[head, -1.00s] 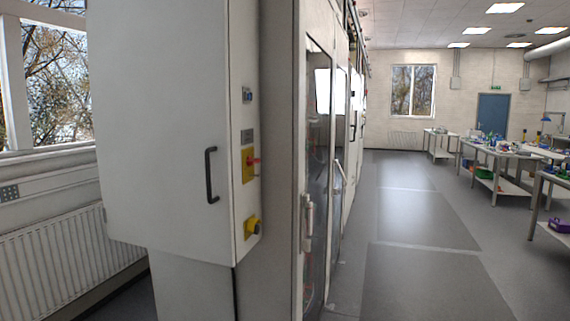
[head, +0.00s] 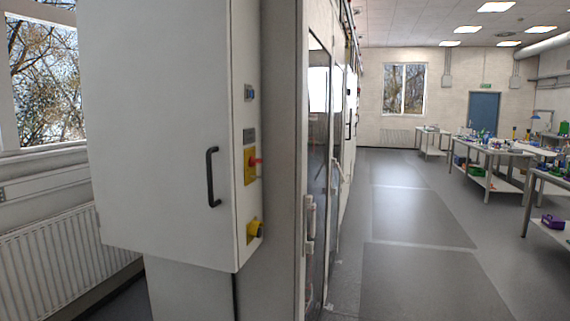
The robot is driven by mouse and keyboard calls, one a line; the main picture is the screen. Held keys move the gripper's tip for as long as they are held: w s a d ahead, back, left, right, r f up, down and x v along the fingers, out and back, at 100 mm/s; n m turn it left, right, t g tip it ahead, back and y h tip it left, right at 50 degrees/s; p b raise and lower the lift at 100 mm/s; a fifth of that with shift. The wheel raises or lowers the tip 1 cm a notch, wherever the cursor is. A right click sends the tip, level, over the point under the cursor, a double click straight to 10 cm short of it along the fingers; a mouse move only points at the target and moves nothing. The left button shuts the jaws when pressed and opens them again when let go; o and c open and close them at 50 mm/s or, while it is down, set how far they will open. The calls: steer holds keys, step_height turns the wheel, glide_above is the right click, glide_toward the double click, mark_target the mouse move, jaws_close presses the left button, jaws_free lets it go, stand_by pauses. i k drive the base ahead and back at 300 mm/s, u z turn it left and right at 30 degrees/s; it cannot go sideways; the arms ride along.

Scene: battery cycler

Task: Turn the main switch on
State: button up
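The main switch (head: 254,162) is a red handle on a yellow plate. It sits on the narrow right side face of a white control cabinet (head: 165,130), seen at a steep angle, so its on or off position cannot be told. Below it on the same face is a yellow plate with a dark round knob (head: 255,230). Above it are a small grey plate and a small blue-and-grey device (head: 249,93). My gripper is not in view.
A black handle (head: 212,177) stands out from the cabinet front. Tall glazed cabinets (head: 318,170) run back right of it. A radiator (head: 70,245) is at left under a window. The grey aisle floor (head: 415,285) is clear; work tables (head: 490,152) stand at far right.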

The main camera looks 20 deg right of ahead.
mark_target(252, 162)
steer(key=i, duration=1)
steer(key=u, duration=1.6)
steer(key=k, duration=0.55)
steer(key=u, duration=0.05)
